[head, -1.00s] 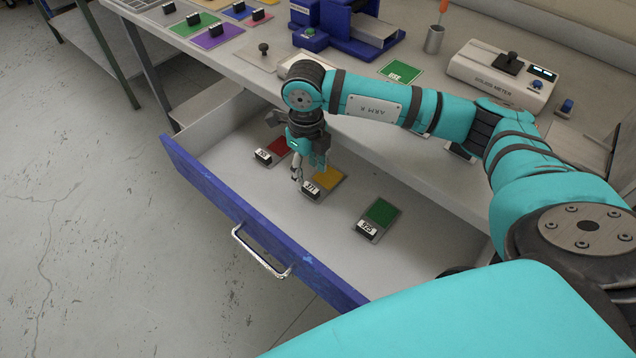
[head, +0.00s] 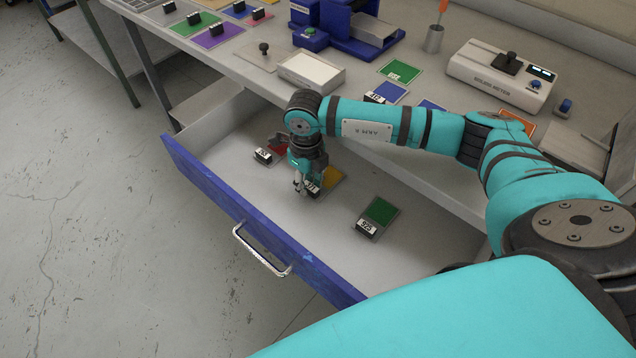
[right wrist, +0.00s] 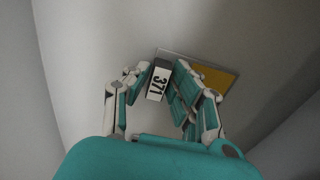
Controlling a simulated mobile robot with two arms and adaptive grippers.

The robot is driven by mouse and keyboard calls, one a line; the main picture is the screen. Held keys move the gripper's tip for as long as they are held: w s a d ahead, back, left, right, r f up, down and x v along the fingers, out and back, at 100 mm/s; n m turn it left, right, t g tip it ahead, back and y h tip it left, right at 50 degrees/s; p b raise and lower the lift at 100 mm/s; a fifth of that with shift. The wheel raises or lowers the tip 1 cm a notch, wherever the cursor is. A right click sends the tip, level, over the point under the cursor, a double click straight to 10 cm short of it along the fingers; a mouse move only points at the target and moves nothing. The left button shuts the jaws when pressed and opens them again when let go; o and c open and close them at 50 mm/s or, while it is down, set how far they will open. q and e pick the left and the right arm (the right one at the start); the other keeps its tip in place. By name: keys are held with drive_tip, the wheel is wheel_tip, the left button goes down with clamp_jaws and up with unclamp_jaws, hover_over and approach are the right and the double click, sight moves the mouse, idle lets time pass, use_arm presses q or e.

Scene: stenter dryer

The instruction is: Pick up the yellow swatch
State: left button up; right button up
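The yellow swatch (head: 333,177) lies in the open drawer, between a red swatch and a green swatch. It is a grey plate with a yellow patch and a dark grip block labelled 371. My right gripper (head: 307,186) points down over the block and hides part of the swatch. In the right wrist view the yellow patch (right wrist: 212,79) shows beyond the right finger. The gripper (right wrist: 163,85) is open there, with one finger on each side of the block; I cannot tell whether they touch it. My left gripper is not in view.
The red swatch (head: 277,149) lies left of my gripper, close to it. The green swatch (head: 380,211) lies to the right. The drawer's blue front (head: 215,195) bounds the near side. The worktop (head: 345,82) above holds more swatches and devices.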

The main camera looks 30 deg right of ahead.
clamp_jaws()
